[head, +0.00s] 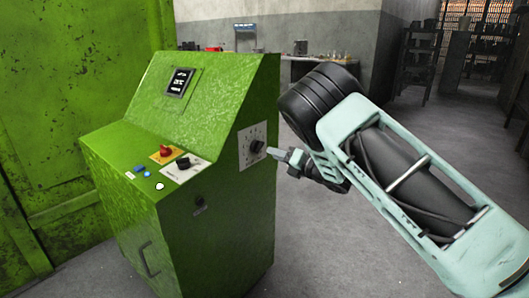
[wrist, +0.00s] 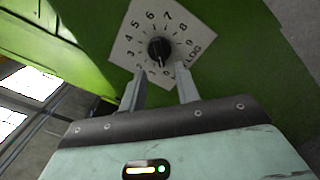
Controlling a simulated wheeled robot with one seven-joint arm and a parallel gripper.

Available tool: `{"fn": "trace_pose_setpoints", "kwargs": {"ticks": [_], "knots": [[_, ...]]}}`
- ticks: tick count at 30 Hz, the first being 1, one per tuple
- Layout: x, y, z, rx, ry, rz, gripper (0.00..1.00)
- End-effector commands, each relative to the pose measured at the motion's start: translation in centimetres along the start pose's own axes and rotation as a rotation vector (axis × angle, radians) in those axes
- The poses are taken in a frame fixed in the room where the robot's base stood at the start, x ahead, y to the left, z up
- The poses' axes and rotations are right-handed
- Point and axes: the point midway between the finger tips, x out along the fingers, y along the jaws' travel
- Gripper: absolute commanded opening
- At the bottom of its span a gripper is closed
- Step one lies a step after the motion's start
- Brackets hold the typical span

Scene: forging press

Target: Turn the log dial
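The log dial (head: 256,147) is a black knob on a white numbered plate (head: 246,158) on the right side face of the green control console. In the wrist view, the dial (wrist: 159,48) sits at the upper middle of its plate (wrist: 133,30), which is marked with numbers and "LOG". My gripper (head: 273,152) is beside the dial in the head view. In the wrist view my gripper (wrist: 160,88) has its two fingers apart, with a clear gap between them. The fingertips point at the dial and stand just short of the knob, one toward each side. Nothing is held.
The green console (head: 205,105) has a small display (head: 179,83), a red button on yellow (head: 165,151), a second black knob (head: 183,163) and small buttons on top. A green wall panel stands at left. Open grey floor lies at right, with shelves (head: 416,60) behind.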

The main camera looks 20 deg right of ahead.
Motion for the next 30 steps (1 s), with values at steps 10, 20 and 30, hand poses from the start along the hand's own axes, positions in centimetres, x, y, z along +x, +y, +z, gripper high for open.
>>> {"fn": "trace_pose_setpoints", "kwargs": {"ticks": [10,20,30], "knots": [[4.9,0.0,0.0,0.0,0.0,0.0,0.32],[5.5,0.0,0.0,0.001,0.0,0.0,0.32],[5.5,0.0,0.0,0.001,0.0,-0.001,0.0]]}}
